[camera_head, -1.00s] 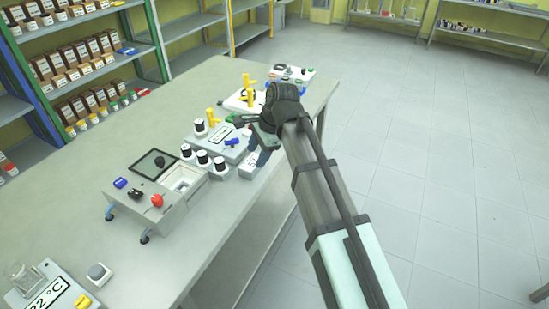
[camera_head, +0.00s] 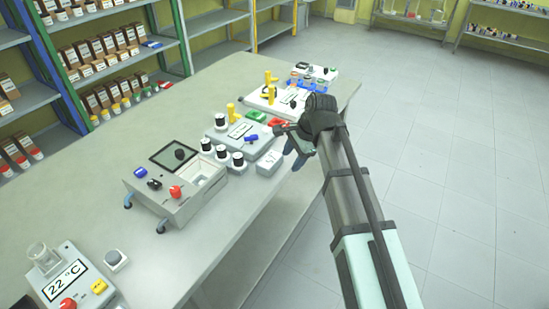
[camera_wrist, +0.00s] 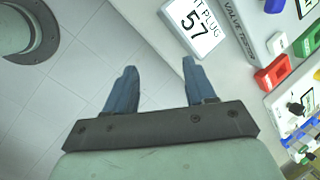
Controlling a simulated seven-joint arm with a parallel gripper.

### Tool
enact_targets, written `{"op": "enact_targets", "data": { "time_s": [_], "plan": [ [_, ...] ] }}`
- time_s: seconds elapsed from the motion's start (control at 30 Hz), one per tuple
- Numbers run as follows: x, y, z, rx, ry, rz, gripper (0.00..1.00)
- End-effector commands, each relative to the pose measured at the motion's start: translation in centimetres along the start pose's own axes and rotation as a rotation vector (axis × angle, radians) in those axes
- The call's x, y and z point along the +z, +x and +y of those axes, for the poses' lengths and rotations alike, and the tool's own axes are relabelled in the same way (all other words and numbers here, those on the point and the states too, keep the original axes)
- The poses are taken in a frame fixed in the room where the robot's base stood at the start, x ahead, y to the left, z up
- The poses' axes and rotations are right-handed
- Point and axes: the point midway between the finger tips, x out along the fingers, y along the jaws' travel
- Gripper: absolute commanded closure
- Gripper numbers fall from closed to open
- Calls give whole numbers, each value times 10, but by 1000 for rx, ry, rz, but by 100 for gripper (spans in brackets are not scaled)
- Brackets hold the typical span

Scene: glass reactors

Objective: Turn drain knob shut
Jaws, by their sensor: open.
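No knob is readably marked as the drain knob, so I cannot tell which it is. A blue knob (camera_head: 251,139) sits on the grey valve unit (camera_head: 228,133) near the bench's right edge. Blue (camera_head: 140,173), black (camera_head: 154,184) and red (camera_head: 175,191) knobs are on the open grey box (camera_head: 177,209) farther left. My gripper (camera_head: 296,158) is open and empty, right of the valve unit, around the bench edge. In the wrist view my two blue fingers (camera_wrist: 158,64) stand apart with floor and bench edge behind them, touching nothing.
A small white block (camera_head: 269,163), marked 57 in the wrist view (camera_wrist: 190,32), stands near the gripper. A 22 °C device (camera_head: 68,279) is at front left. Bare bench (camera_head: 105,215) lies left; open floor is right.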

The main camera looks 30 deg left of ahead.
Motion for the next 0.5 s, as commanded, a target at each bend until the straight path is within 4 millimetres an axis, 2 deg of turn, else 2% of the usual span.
{"op": "enact_targets", "data": {
  "time_s": [0.17, 0.27, 0.37, 0.5],
  "plan": [
    [1, 0, 0, 0, -1, 0, 45],
    [11, 3, -3, 3, -15, -4, 45],
    [35, 8, -8, 8, -49, -13, 45],
    [91, 9, -22, 7, -129, -29, 45]
  ]
}}
